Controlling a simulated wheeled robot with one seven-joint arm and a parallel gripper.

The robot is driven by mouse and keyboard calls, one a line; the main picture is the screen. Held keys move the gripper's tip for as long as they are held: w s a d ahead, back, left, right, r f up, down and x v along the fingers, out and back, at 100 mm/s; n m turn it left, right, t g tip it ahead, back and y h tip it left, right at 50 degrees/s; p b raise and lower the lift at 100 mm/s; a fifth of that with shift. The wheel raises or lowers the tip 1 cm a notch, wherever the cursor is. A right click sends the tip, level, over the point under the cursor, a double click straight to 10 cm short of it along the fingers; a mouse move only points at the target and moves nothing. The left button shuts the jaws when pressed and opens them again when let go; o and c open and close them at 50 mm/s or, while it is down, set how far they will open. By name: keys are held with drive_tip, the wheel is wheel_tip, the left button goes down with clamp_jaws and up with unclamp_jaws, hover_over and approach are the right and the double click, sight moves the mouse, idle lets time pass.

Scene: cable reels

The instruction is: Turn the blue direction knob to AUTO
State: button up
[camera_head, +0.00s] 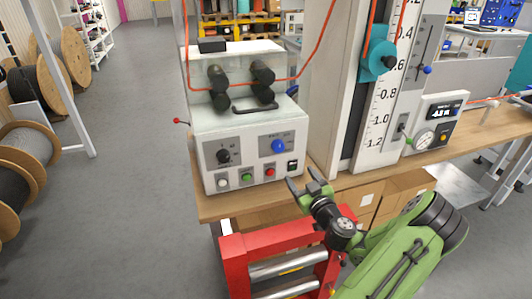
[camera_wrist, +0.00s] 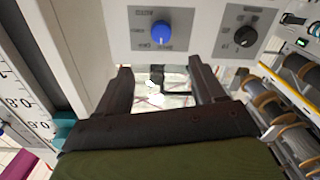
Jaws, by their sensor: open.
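The blue direction knob (camera_head: 278,146) sits on the right panel of the white control box (camera_head: 206,180). In the wrist view the blue knob (camera_wrist: 160,32) shows upside down, with small labels around it; one at the upper left looks like AUTO. I cannot tell clearly where its pointer is set. My gripper (camera_head: 304,178) is open and empty, below and to the right of the knob, in front of the box. In the wrist view my fingers (camera_wrist: 161,72) stand wide apart, with the knob beyond the gap, not touched.
A black knob (camera_head: 223,156) is on the box's left panel, and it shows in the wrist view (camera_wrist: 245,37). Several push buttons (camera_head: 246,178) line the box's lower front. A scaled post (camera_head: 378,135) stands to the right. A red roller frame (camera_head: 232,262) is below. Open floor lies left.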

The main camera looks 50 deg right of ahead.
sight(280, 149)
drive_tip(key=p+x, duration=0.3)
drive_tip(key=x, duration=1.2)
drive_tip(key=shift+w, duration=0.15)
drive_tip(key=shift+c, duration=0.4)
drive_tip(key=shift+a, duration=0.1)
drive_tip(key=c, duration=1)
